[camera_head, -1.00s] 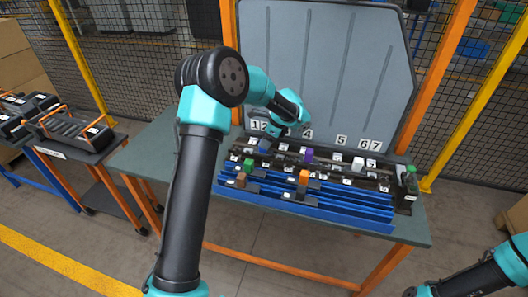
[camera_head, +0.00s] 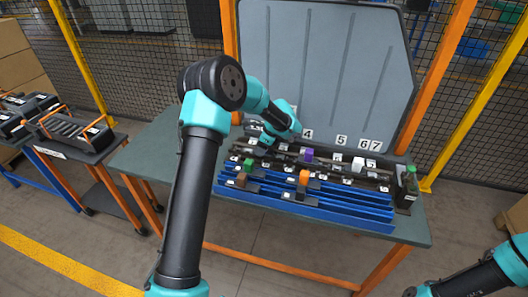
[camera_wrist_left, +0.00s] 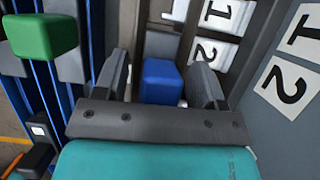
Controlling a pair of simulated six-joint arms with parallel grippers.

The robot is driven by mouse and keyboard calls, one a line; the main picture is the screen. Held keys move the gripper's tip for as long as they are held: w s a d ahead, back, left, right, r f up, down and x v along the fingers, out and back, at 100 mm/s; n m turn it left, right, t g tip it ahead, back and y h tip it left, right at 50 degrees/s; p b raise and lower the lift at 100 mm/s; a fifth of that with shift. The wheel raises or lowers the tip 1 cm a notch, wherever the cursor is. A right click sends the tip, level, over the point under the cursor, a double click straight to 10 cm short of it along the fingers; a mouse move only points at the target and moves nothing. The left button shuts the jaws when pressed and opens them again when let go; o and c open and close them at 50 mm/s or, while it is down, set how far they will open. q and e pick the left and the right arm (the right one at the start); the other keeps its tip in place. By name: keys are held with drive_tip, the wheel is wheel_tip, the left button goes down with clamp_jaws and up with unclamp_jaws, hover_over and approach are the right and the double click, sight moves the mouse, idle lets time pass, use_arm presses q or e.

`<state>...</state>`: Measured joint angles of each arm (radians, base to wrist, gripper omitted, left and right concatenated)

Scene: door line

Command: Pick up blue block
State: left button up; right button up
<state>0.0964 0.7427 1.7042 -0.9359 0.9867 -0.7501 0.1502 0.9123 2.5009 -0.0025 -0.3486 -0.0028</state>
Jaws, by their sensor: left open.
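The blue block (camera_wrist_left: 161,82) shows in the left wrist view, between the two fingers of my left gripper (camera_wrist_left: 163,72). The fingers stand apart on either side of it, and I see no grip on the block. In the head view my left gripper (camera_head: 267,141) is low over the left back part of the rack and covers the block there. The right arm shows only in part at the lower right, with its gripper out of view.
A grey panel (camera_head: 320,70) with number cards rises behind. The table's left side (camera_head: 150,155) is clear.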

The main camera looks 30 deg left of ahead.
use_arm(q)
drive_tip(key=shift+c, duration=0.5)
drive_tip(key=c, duration=1.1)
